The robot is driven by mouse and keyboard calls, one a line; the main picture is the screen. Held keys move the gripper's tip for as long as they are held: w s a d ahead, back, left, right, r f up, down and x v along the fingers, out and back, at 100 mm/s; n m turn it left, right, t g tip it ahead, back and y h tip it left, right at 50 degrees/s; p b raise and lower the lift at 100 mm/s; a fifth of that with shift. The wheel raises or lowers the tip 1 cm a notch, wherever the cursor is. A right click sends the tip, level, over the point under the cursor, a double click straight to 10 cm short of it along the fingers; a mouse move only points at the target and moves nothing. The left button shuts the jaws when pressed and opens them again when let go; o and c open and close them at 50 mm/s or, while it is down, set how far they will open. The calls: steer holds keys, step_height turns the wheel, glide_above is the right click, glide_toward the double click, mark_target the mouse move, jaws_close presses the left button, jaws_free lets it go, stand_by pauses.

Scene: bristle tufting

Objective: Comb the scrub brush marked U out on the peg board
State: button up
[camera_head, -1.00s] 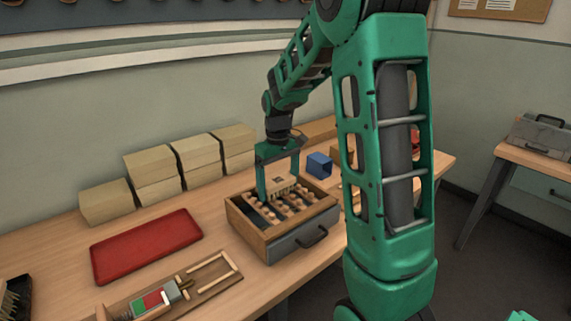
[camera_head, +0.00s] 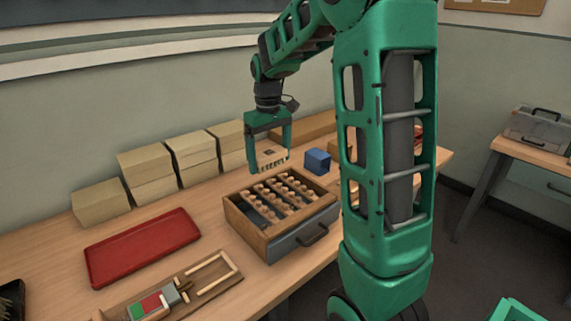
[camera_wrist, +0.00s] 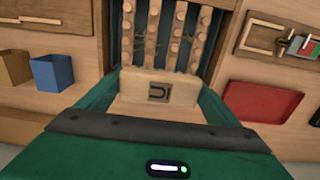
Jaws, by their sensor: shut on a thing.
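The scrub brush (camera_head: 271,158) is a pale wooden block with short bristles on its underside. In the wrist view the block (camera_wrist: 160,88) shows a dark U-shaped mark in a square on its top. My gripper (camera_head: 268,160) is shut on the block, with one finger at each end. It holds the brush in the air, above the back of the peg board, apart from the pegs. The peg board (camera_head: 241,220) is a wooden box with rows of round wooden pegs over dark slots and a grey, handled front. The pegs also show in the wrist view (camera_wrist: 165,40).
A blue open box (camera_head: 317,160) stands behind the peg board on the right. A red tray (camera_head: 140,246) lies to the left. A wooden fixture with a red-green gauge (camera_head: 152,303) lies in front. Several cardboard boxes (camera_head: 100,203) line the wall.

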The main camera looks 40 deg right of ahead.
steer(key=shift+r, duration=0.95)
